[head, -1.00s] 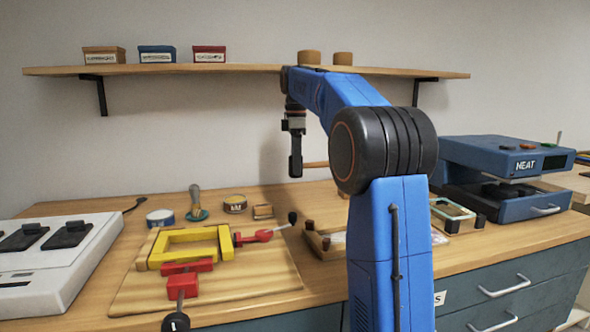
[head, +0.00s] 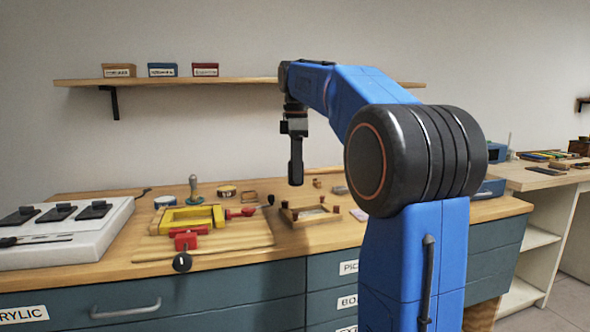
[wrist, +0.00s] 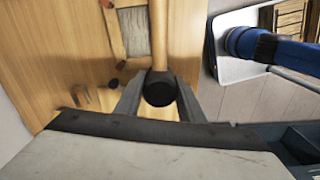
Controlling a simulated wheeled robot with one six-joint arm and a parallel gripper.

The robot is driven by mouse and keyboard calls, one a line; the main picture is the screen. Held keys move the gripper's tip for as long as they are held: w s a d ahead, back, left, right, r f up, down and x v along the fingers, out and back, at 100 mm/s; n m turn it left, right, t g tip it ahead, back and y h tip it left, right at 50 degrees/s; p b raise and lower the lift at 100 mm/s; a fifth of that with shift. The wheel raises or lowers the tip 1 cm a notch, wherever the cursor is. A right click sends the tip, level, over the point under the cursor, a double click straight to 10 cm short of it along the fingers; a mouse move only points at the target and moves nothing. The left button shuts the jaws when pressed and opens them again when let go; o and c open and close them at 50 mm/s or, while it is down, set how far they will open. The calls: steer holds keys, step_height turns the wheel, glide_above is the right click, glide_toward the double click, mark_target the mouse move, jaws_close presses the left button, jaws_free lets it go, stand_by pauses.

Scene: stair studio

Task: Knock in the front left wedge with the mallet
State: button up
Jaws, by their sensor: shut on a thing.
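My gripper (head: 296,180) is shut on the mallet and hangs above the bench, pointing down. The mallet's wooden handle (wrist: 159,40) runs up between the jaws in the wrist view, with its round black end (wrist: 160,92) at the fingers. In the head view the handle (head: 322,169) sticks out to the right; the mallet head is not visible. The wooden frame (head: 312,219) lies on the bench below and right of my gripper, with small dark red wedges at its corners. The front left wedge (head: 294,216) is small and its depth cannot be told. The frame also shows in the wrist view (wrist: 116,35).
Left of the frame, a yellow and red clamp (head: 192,217) lies on a board. A white switch box (head: 80,232) stands at the far left. A stamp (head: 194,188) and small tins stand behind the clamp. A shelf (head: 200,81) hangs above; another bench (head: 540,178) is at right.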

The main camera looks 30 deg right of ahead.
mark_target(296, 185)
steer(key=shift+f, duration=2.4)
steer(key=shift+f, duration=0.1)
step_height(296, 185, down, 5)
steer(key=shift+f, duration=0.1)
steer(key=shift+r, duration=3.05)
